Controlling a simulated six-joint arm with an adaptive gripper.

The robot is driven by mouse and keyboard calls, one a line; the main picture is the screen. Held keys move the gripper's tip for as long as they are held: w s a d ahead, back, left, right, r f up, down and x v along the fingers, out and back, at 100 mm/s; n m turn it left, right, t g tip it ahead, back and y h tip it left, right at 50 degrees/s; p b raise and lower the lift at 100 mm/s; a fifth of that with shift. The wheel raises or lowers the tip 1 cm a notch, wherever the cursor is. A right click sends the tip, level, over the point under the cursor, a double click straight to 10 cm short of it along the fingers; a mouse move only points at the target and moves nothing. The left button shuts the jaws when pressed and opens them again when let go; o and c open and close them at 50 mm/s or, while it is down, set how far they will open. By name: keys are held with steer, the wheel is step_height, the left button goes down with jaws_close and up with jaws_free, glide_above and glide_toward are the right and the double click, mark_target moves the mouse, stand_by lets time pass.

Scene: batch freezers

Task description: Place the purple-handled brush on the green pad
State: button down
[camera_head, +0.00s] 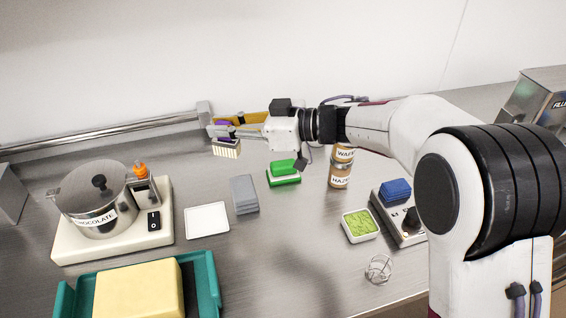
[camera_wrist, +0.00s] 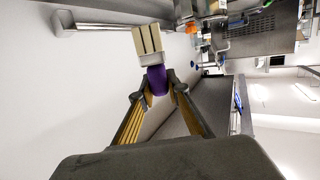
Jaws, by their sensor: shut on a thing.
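My gripper (camera_head: 222,130) is shut on the purple-handled brush and holds it in the air above the back of the counter, left of the green pad. The brush's cream bristles (camera_head: 227,149) hang below the fingers in the head view. In the wrist view, the purple handle (camera_wrist: 156,80) is between the fingertips (camera_wrist: 153,92) and the bristle block (camera_wrist: 148,42) extends beyond them. The green pad (camera_head: 284,181) lies on the steel counter below and right of the brush, with a raised green part and a pale band. The brush and pad are apart.
A grey stack (camera_head: 245,194) and white square tray (camera_head: 207,221) lie left of the pad. A pot (camera_head: 92,195) on a cream base is far left. A metal rail (camera_head: 110,130) runs along the back wall.

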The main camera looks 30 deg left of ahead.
steer(key=w+d+m+t, duration=0.3)
steer(key=w+t, duration=0.2)
steer(key=w, duration=0.2)
steer(key=w+d+f+m+t, duration=0.1)
steer(key=w+d+m+t, duration=0.2)
steer(key=w, duration=0.4)
steer(key=shift+d+f+m+t+h, duration=0.2)
steer(key=shift+f+m+t+h, duration=0.1)
steer(key=shift+m+t, duration=0.55)
steer(key=shift+f, duration=0.1)
glide_above(283, 163)
step_height(283, 163, down, 6)
steer(key=shift+f, duration=1.85)
steer(key=shift+f, duration=0.15)
